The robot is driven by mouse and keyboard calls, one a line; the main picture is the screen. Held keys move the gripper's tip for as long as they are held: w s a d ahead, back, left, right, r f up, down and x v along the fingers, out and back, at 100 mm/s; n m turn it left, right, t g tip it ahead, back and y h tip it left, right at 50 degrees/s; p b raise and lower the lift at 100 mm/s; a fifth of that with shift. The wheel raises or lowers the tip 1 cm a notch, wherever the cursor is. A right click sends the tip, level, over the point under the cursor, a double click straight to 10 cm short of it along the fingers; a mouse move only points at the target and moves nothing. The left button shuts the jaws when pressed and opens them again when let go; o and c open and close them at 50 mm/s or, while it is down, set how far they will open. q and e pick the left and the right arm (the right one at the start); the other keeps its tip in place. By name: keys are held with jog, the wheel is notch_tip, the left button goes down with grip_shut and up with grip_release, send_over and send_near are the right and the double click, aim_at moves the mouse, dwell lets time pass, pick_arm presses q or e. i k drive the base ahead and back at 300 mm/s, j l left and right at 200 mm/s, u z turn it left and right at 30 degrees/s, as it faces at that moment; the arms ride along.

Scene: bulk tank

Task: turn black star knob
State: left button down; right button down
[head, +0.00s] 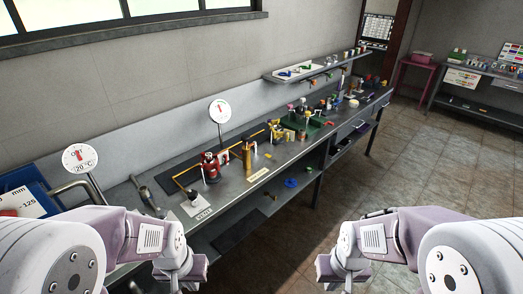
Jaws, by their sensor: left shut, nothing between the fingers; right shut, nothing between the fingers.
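I cannot pick out a black star knob for certain; the fittings on the long grey workbench (283,153) are small from here. A red valve-like fitting (211,166) and a brass-coloured upright fitting (247,154) stand on the bench. Both are beyond my grippers. My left gripper (190,274) is low in the picture, in front of the bench's near end, shut and empty. My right gripper (326,268) is over the floor right of the bench, shut and empty. Neither touches a fitting.
Two round white dials (80,157) and (220,111) stand on posts along the bench. A blue bin (22,180) is at the left. A wall shelf (318,67) hangs above the far end. The tiled floor (425,150) on the right is clear.

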aim_at(192, 194)
jog(key=i+j+u, duration=0.15)
jog(key=i+j, duration=0.4)
jog(key=i+j+u, duration=0.15)
jog(key=i+j, duration=0.35)
jog(key=i, duration=0.15)
